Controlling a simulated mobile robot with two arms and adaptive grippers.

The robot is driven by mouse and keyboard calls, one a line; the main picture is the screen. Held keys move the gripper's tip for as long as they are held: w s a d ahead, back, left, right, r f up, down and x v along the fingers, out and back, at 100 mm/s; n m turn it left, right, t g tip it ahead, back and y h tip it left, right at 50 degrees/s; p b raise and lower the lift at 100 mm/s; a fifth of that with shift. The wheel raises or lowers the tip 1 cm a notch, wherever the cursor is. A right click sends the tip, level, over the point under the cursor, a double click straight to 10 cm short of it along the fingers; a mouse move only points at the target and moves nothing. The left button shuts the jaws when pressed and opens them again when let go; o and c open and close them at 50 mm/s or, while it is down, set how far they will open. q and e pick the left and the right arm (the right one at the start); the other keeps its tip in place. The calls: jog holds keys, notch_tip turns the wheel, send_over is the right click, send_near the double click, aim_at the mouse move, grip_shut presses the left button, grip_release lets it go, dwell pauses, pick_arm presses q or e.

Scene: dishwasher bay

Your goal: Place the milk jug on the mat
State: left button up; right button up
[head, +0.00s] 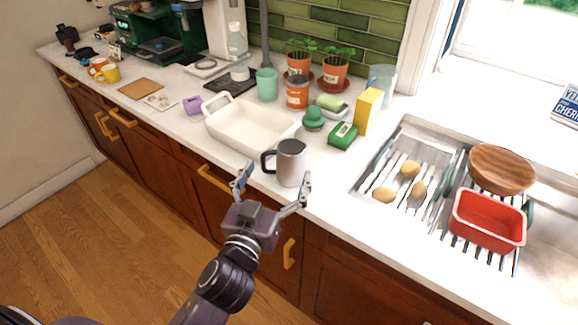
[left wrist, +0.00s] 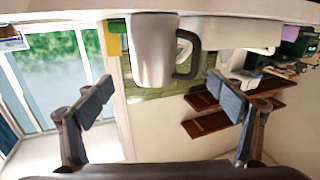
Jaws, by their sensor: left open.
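The milk jug (head: 291,164), silver-grey with a dark handle on its left, stands upright near the counter's front edge. In the left wrist view, which is upside down, the jug (left wrist: 153,52) appears ahead with its handle to the right. My left gripper (head: 274,180) is open at the counter edge, fingers spread towards the jug; the fingers (left wrist: 160,88) hold nothing, and contact is not visible. A flat brown mat (head: 141,89) lies bare on the left counter. A dark mat (head: 229,84) lies farther back, partly covered. I cannot tell which is meant. My right gripper is not in view.
A cream baking dish (head: 250,127) is just behind and left of the jug. The sink rack (head: 400,205) is on the right. A purple cup (head: 193,105) stands between dish and brown mat.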

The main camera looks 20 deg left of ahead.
aim_at(281, 162)
pick_arm(q)
jog(key=w+p, duration=0.2)
jog(key=w, duration=0.4)
jog(key=shift+a, duration=0.1)
jog(key=shift+w+f, duration=0.1)
jog(key=shift+w, duration=0.45)
jog(key=shift+c, duration=0.7)
jog(key=c, duration=1.4)
jog(key=shift+c, duration=0.3)
jog(key=shift+c, duration=1)
